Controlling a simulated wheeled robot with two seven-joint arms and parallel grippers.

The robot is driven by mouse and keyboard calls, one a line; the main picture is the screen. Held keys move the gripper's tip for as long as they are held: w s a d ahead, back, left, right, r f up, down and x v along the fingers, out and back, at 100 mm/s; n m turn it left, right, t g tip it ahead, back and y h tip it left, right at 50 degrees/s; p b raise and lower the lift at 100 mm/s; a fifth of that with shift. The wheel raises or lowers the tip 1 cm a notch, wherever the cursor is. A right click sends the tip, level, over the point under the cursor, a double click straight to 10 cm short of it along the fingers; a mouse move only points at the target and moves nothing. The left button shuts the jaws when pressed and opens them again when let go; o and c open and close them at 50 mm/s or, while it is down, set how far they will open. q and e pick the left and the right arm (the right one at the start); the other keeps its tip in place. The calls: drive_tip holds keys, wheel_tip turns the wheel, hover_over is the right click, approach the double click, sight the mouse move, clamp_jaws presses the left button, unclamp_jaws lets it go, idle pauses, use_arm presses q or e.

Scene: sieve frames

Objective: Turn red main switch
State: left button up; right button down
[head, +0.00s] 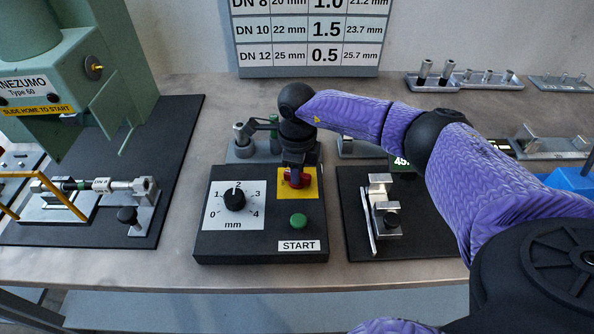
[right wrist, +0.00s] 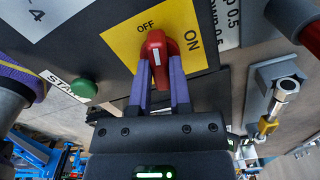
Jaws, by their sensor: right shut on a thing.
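The red main switch (head: 299,181) sits on a yellow plate (head: 312,187) on the black control box (head: 262,252). In the right wrist view, the red handle (right wrist: 155,48) carries a white line, and the plate (right wrist: 122,42) reads OFF and ON. The handle's upper end is nearer to OFF than to ON. My right gripper (head: 294,178) reaches down onto the switch from behind. In the right wrist view its two purple fingers (right wrist: 160,72) are shut on the handle, one on each side. My left gripper is not in view.
The box also carries a black dial (head: 235,200) marked in mm and a green START button (head: 298,221). A green machine (head: 75,75) stands at left. A metal fixture (head: 384,208) lies on a black mat at right. My right arm covers the table's right side.

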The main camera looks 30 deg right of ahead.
drive_tip(key=shift+n+b, duration=0.35)
drive_tip(key=shift+n, duration=1.15)
drive_tip(key=c, duration=0.7)
unclamp_jaws()
drive_tip(key=shift+o, duration=0.7)
drive_tip(key=shift+r, duration=0.1)
